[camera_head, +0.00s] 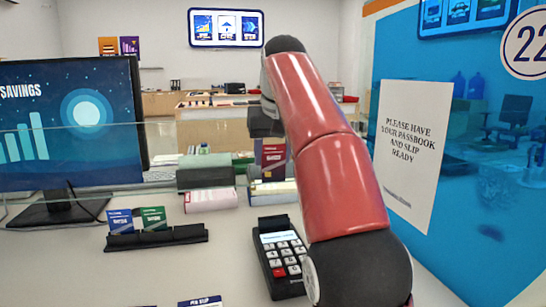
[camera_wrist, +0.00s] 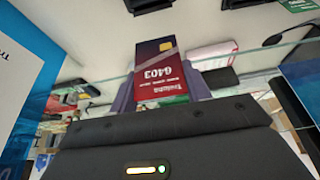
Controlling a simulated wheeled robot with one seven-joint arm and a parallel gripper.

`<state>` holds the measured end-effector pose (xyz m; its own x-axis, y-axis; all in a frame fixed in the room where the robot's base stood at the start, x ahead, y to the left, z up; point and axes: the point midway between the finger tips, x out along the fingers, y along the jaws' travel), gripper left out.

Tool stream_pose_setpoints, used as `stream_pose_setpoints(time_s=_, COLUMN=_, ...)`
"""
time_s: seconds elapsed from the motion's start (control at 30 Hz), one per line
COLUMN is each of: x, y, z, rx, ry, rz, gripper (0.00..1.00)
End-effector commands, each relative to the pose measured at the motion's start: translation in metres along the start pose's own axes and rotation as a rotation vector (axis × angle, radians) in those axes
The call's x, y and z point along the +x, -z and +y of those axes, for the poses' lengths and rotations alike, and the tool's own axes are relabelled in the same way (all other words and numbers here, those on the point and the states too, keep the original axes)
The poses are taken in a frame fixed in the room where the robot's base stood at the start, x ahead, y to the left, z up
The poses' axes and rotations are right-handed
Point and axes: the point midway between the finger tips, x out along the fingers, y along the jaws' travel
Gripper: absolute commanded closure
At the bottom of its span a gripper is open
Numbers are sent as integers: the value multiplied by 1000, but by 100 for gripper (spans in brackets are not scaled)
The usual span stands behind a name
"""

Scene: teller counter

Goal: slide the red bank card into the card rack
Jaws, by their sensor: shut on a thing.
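The red bank card (camera_head: 271,158) is upright, held in the air above the counter, behind the card terminal in the head view. My gripper (camera_head: 270,140) is shut on it, partly hidden by my arm. The black card rack (camera_head: 157,238) lies on the counter at the left front, apart from the card. A blue card (camera_head: 121,222) and a green card (camera_head: 153,217) stand in its left part; its right part looks empty.
A card terminal (camera_head: 281,256) stands right of the rack. Boxes and stacks (camera_head: 205,177) lie behind, near a glass screen (camera_wrist: 235,58). A monitor (camera_head: 68,125) stands at the left, and a blue panel (camera_head: 470,190) at the right. The counter between rack and terminal is clear.

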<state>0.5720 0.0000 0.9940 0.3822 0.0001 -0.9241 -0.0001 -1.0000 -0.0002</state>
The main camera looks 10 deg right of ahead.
Motion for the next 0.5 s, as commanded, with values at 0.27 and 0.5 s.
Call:
stream_pose_setpoints(time_s=0.27, x=-13, y=8, z=0, rx=0, ry=0, rz=3, gripper=76)
stream_pose_setpoints(time_s=0.5, x=-25, y=12, z=0, rx=1, ry=-1, rz=2, gripper=76)
